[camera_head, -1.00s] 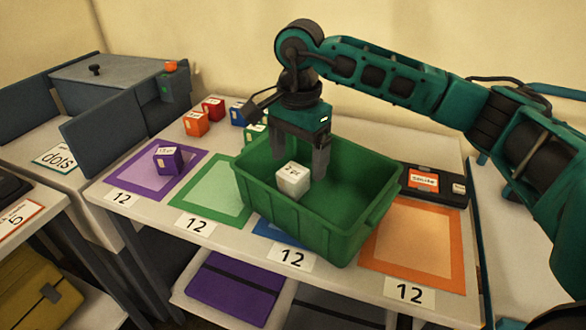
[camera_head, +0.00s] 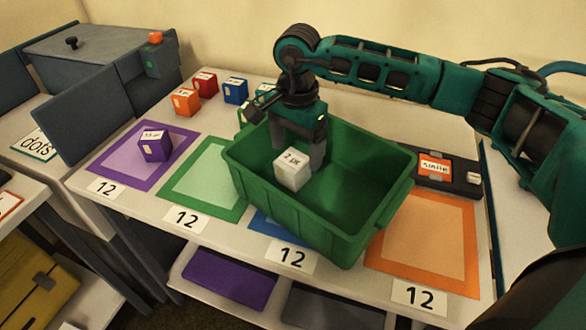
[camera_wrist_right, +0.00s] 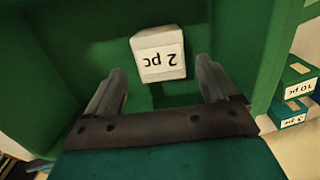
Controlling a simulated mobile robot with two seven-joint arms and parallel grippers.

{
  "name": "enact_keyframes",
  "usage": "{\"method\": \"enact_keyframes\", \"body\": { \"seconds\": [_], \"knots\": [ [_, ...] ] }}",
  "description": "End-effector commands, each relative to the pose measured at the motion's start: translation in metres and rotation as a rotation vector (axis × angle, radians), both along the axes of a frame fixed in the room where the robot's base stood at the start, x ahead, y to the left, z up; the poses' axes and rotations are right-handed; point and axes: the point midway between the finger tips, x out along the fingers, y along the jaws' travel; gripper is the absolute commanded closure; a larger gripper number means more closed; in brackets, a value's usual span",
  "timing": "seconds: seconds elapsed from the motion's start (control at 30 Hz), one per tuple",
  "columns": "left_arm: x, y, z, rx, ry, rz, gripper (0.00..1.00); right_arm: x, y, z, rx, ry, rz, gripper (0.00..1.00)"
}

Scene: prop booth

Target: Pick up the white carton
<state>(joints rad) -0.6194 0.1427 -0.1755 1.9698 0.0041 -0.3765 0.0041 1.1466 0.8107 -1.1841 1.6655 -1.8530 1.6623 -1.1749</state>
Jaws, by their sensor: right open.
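The white carton (camera_head: 292,169) is a small cube with a "2 pc" label, inside the green bin (camera_head: 290,213). In the right wrist view the carton (camera_wrist_right: 158,55) lies just beyond the fingertips, between their lines. My right gripper (camera_head: 298,150) reaches down into the bin from above. Its two fingers are apart and empty, close behind the carton in the head view. In the right wrist view the open fingers (camera_wrist_right: 160,78) point toward the carton. Whether a finger touches it, I cannot tell. My left gripper is not in view.
The bin's walls surround the carton and gripper. A purple box (camera_head: 155,146) stands on the purple mat (camera_head: 118,170). Orange (camera_head: 186,102), red (camera_head: 205,84) and blue (camera_head: 235,90) boxes stand behind. A black case (camera_head: 448,175) lies at right. The orange mat (camera_head: 425,240) is clear.

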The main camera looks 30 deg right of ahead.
Motion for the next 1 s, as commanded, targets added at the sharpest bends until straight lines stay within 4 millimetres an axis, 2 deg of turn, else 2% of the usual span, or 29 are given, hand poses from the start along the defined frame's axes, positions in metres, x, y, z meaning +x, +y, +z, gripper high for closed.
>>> {"method": "enact_keyframes", "body": {
  "seconds": [0.17, 0.4, 0.7, 0.77, 1.0],
  "knots": [
    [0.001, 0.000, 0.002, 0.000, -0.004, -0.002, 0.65, 0.000, 0.001, -0.014, 0.000, 0.002, 0.000, 0.13],
    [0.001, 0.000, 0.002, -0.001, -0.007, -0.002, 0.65, 0.001, 0.001, -0.049, 0.001, 0.001, 0.000, 0.13],
    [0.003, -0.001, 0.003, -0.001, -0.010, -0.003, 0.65, 0.002, 0.001, -0.056, 0.000, -0.001, 0.000, 0.13],
    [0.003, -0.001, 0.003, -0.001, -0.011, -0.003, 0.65, 0.002, 0.001, -0.056, 0.000, -0.001, 0.000, 0.17],
    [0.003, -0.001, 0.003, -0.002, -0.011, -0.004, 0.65, 0.002, 0.001, -0.055, 0.000, -0.001, 0.000, 0.40]
  ]
}}
